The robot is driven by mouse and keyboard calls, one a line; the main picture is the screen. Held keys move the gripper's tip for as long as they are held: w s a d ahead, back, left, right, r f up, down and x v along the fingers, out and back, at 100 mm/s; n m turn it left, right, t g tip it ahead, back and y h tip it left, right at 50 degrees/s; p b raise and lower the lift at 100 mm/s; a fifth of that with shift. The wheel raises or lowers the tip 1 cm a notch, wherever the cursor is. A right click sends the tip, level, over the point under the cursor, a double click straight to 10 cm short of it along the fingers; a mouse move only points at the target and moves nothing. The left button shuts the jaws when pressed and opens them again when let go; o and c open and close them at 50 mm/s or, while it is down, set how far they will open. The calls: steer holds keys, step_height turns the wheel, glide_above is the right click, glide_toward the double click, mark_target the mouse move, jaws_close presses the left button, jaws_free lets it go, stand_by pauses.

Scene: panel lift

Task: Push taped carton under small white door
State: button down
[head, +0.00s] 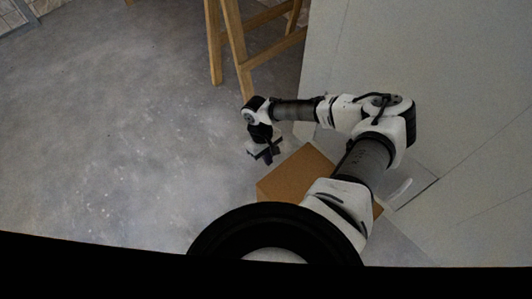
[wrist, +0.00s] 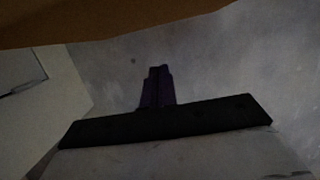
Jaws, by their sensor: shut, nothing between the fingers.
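The brown carton (head: 290,180) sits on the floor, partly hidden behind my arm; no tape can be made out. A large pale white panel (head: 455,110) stands to the right of the carton. A dark seam near its lower edge may bound the small white door; my arm partly hides this area.
Wooden trestle legs (head: 237,50) stand at the top, beyond my gripper. Grey concrete floor (head: 110,120) is open to the left. A pale surface (wrist: 75,110) with a dark slit shows at the left of the wrist view.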

steer(key=b+x, duration=0.1)
steer(key=x, duration=0.2)
steer(key=shift+s+d+f, duration=0.15)
steer(key=shift+d+f, duration=0.1)
steer(key=shift+s+d+r+b, duration=0.2)
steer(key=shift+s+d+b, duration=0.4)
steer(key=shift+s+d, duration=0.2)
steer(key=shift+s+d+r, duration=0.1)
steer(key=shift+s+d, duration=0.25)
steer(key=shift+s, duration=0.1)
